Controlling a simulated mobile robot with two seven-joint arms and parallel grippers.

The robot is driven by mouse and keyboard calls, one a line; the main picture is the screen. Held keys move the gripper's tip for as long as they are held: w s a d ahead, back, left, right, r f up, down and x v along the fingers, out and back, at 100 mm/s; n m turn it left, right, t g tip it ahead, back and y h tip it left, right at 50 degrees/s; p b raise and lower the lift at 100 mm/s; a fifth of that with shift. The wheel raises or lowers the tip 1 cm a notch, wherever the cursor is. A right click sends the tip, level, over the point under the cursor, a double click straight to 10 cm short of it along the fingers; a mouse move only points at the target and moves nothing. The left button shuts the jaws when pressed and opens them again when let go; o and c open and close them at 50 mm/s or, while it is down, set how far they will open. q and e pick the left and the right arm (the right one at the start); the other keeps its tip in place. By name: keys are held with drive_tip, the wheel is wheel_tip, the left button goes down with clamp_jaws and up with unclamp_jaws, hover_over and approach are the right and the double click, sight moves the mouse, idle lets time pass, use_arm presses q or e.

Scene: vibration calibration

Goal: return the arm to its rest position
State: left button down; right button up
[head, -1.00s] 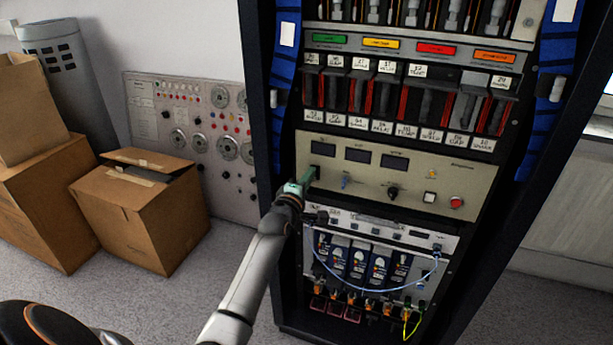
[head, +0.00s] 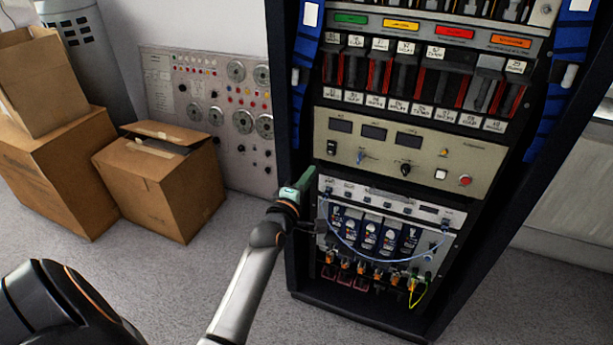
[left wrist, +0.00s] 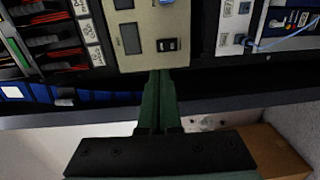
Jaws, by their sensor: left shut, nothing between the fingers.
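My left arm reaches up from the bottom of the head view. Its green left gripper (head: 303,184) is shut and empty, in front of the lower left part of the equipment rack (head: 282,110). In the left wrist view the shut fingers (left wrist: 160,95) point toward the beige control panel (left wrist: 150,42), near a black rocker switch (left wrist: 168,45). I cannot tell from the views how wide the gap to the panel is. My right gripper is not in view.
Two cardboard boxes (head: 60,165) and (head: 160,190) stand on the floor at the left. A grey panel with dials (head: 205,100) leans on the wall behind. Blue cables loop across the lower rack unit (head: 385,205).

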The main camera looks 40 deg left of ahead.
use_arm(q)
drive_tip(key=shift+s+d, duration=0.15)
drive_tip(key=shift+s, duration=0.55)
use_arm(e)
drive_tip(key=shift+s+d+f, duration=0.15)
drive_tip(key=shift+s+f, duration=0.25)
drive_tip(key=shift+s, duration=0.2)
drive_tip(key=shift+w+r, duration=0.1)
use_arm(q)
drive_tip(key=s+d+f+m+g+h+p, duration=0.3)
drive_tip(key=s+d+f+m+g+p, duration=0.1)
drive_tip(key=s+d+m, duration=0.5)
drive_tip(key=s+d+f+m+g+h+p, duration=0.3)
drive_tip(key=s+d+f+m+p, duration=0.4)
drive_tip(key=s, duration=1)
drive_tip(key=d+m+g, duration=0.1)
drive_tip(key=d+m, duration=0.2)
drive_tip(key=m, duration=0.3)
drive_tip(key=shift+d+f+m, duration=0.25)
drive_tip(key=shift+f+m, duration=0.1)
drive_tip(key=shift+m, duration=0.05)
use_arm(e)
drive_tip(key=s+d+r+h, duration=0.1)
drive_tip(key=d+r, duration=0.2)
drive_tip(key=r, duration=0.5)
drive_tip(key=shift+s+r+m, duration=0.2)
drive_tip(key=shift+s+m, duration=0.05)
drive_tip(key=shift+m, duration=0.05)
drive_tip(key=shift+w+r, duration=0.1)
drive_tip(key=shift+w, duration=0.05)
